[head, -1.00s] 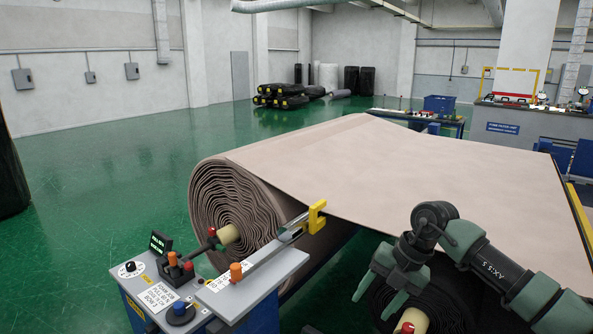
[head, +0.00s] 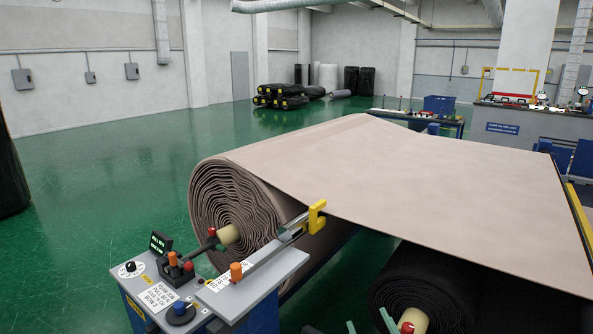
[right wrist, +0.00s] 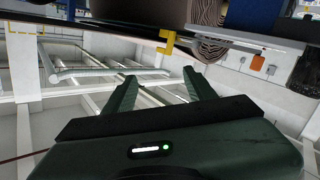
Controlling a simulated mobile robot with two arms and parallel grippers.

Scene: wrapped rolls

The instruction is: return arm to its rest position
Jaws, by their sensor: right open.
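My right gripper (head: 368,325) shows only as two green fingertips at the bottom edge of the head view, left of the dark roll's core; the rest of the arm is out of frame. In the right wrist view its two fingers (right wrist: 160,80) stand apart with nothing between them. My left gripper is in neither view.
A large beige roll (head: 232,200) lies behind a control console (head: 215,290) with a yellow clamp (head: 317,216). A dark roll (head: 430,285) with a red-tipped core (head: 411,318) lies under the beige sheet (head: 420,190). The green floor (head: 90,180) at left is open.

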